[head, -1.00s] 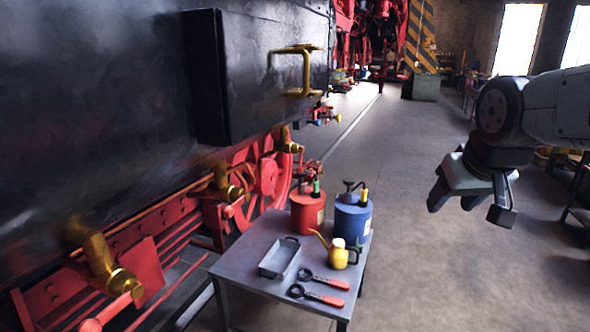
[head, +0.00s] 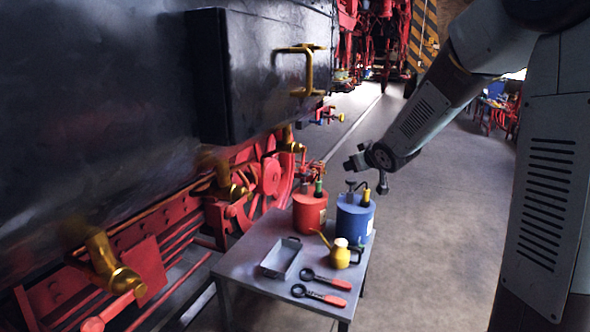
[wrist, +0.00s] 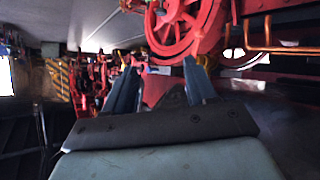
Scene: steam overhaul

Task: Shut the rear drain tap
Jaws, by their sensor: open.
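Brass taps stick out of the locomotive's side in the head view: a large near one (head: 112,266), a middle one (head: 229,183) and a smaller far one (head: 290,142). I cannot tell from the pictures which is the rear drain tap, nor whether any is open. My gripper (head: 364,172) is beyond the bench, to the right of the far tap and apart from it. In the wrist view my gripper (wrist: 162,86) is open, its two fingers apart with nothing held, pointing toward red wheelwork.
A grey bench (head: 232,265) carries a red can (head: 309,212), a blue can (head: 353,217), a yellow oil can (head: 340,254), a tray (head: 280,262) and two red-handled tools (head: 327,282). A dark box (head: 260,70) with a yellow handle juts from the locomotive. The right-hand floor is clear.

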